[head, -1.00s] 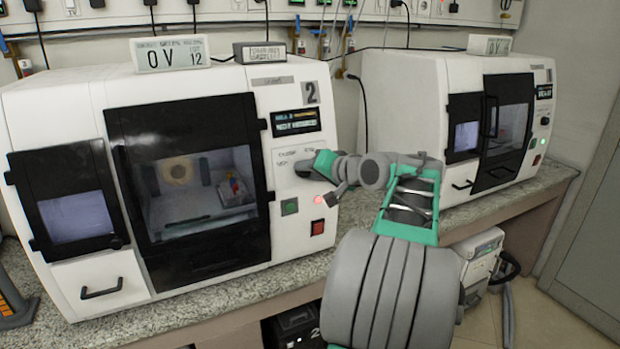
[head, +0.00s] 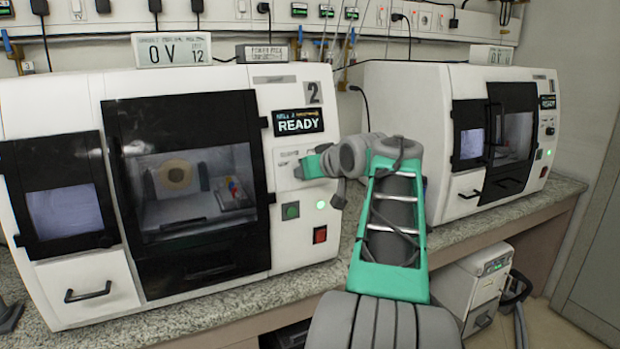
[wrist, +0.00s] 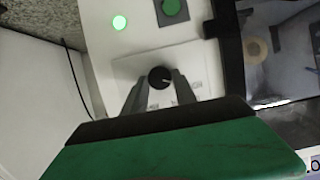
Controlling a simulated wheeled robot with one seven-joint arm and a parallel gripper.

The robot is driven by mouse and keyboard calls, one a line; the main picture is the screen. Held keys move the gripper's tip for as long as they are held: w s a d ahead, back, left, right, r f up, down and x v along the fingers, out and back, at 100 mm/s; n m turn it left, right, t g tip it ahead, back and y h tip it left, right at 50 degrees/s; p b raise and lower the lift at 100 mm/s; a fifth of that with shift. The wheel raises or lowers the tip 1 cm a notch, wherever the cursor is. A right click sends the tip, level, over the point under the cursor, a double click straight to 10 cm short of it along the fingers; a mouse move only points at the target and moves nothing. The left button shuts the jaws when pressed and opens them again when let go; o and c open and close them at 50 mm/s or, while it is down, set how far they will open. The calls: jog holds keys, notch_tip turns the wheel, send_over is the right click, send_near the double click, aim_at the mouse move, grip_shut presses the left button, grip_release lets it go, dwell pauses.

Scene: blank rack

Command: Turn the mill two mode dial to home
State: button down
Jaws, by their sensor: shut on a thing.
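Mill two (head: 75,105) is the white machine at the left, with a "2" label at its upper right. Its display (head: 298,121) reads READY. In the wrist view the black mode dial (wrist: 160,77) sits on a pale plate, with a light pointer mark on it. My gripper (wrist: 161,84) is shut on the dial, one finger on each side. In the head view my gripper (head: 306,170) hides the dial. A green lamp (head: 320,205) is lit, and it also shows in the wrist view (wrist: 119,22). The lettering around the dial is too small to read.
A green button (head: 290,211) and a red switch (head: 320,234) are just below my gripper. A second white mill (head: 412,110) stands to the right. The mill door (head: 180,115) is closed, left of the panel. A grey cart unit (head: 478,285) stands on the floor.

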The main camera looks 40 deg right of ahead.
dwell(0.4)
jog(key=c, duration=1)
grip_release()
jog(key=v, duration=0.7)
jog(key=shift+s, duration=0.3)
jog(key=shift+a+r, duration=0.15)
